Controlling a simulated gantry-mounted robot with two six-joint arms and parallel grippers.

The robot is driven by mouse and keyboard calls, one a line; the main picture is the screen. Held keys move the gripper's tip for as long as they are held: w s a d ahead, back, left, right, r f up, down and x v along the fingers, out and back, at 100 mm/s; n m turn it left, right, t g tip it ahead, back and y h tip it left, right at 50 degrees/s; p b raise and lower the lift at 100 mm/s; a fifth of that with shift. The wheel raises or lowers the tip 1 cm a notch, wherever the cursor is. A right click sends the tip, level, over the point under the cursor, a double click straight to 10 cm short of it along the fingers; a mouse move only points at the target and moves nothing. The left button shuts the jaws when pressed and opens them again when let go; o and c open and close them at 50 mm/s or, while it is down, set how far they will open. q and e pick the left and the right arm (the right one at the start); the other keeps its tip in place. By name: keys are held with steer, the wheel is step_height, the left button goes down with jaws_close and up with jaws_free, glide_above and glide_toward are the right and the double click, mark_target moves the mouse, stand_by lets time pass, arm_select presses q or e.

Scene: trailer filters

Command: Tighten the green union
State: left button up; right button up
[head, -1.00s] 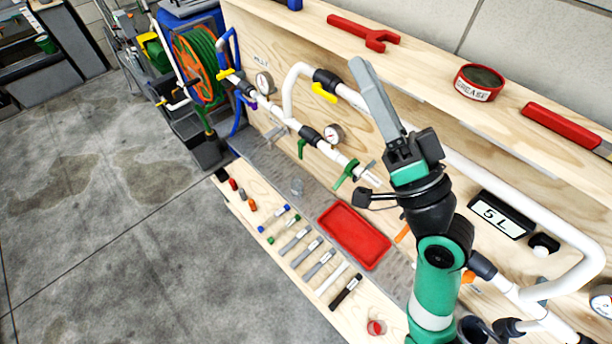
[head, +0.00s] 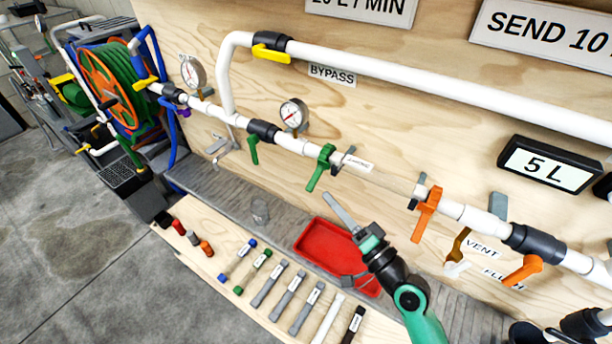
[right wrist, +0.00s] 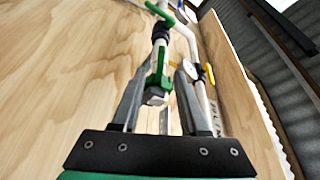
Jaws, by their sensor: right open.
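The green union (head: 322,166) sits on the white pipe of the wooden panel, with its green lever angled down to the left. A grey fitting and a labelled clear section lie just right of it. My right gripper (head: 341,212) is below the union in the head view, apart from it in the picture. In the right wrist view its jaws (right wrist: 162,78) are open and empty, and the green union (right wrist: 156,82) shows beyond and between the fingers. How far away it is cannot be told exactly. My left gripper is not in view.
A green-handled valve (head: 253,147) and a gauge (head: 294,114) are left of the union. An orange-handled fitting (head: 427,212) is to its right. A red tray (head: 317,244) lies below, beside a row of tools on the wooden bench (head: 194,238).

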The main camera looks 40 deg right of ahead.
mark_target(311, 179)
steer(key=x, duration=1)
steer(key=shift+w, duration=0.1)
steer(key=shift+c, duration=0.3)
jaws_close()
steer(key=shift+r, duration=0.1)
stand_by(0.6)
